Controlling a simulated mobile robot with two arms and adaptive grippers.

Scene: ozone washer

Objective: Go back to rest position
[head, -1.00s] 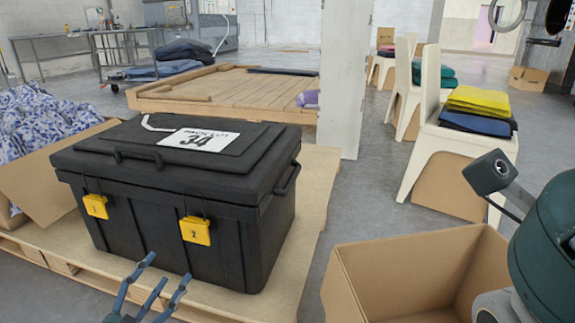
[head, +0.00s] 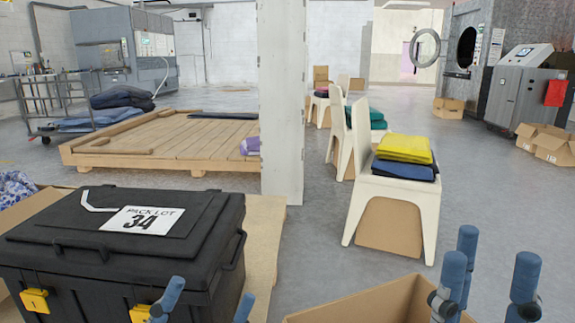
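My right gripper (head: 492,275) stands at the lower right, its blue fingertips pointing up and spread apart with nothing between them. It is in front of the open cardboard box (head: 345,303). My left gripper (head: 205,302) shows only as blue fingertips at the bottom edge, apart from each other, in front of the black case (head: 75,285). No object shows between those tips. The palms of both grippers are out of frame.
The case stands on a pallet (head: 262,235). A white pillar (head: 283,130) and a low wooden platform (head: 175,140) are behind it. White chairs (head: 428,210) hold folded cloths (head: 404,148). Machines (head: 530,98) stand at the far right.

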